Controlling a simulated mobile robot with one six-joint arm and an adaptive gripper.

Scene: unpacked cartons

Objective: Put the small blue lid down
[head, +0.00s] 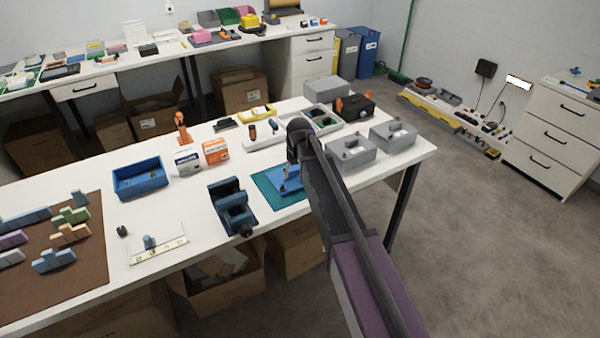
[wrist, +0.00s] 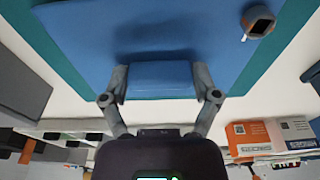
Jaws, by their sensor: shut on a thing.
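The small blue lid (wrist: 160,78) is between the two grey fingers of my gripper (wrist: 161,88) in the wrist view, with a finger against each side. Beyond it is a wide blue surface (wrist: 90,35), lying over a teal mat (wrist: 275,62). I cannot tell whether the lid touches that surface, as both are the same blue. In the head view my gripper (head: 294,160) points down over the blue piece (head: 285,180) on the teal mat (head: 264,182). My arm hides part of the mat there, and the lid is not clear.
A dark blue vise (head: 232,205) stands left of the mat. Grey boxes (head: 350,150) stand to the right. An orange and white box (head: 215,151) and a blue tray (head: 140,178) are farther left. A small orange-and-grey object (wrist: 258,21) lies on the blue surface.

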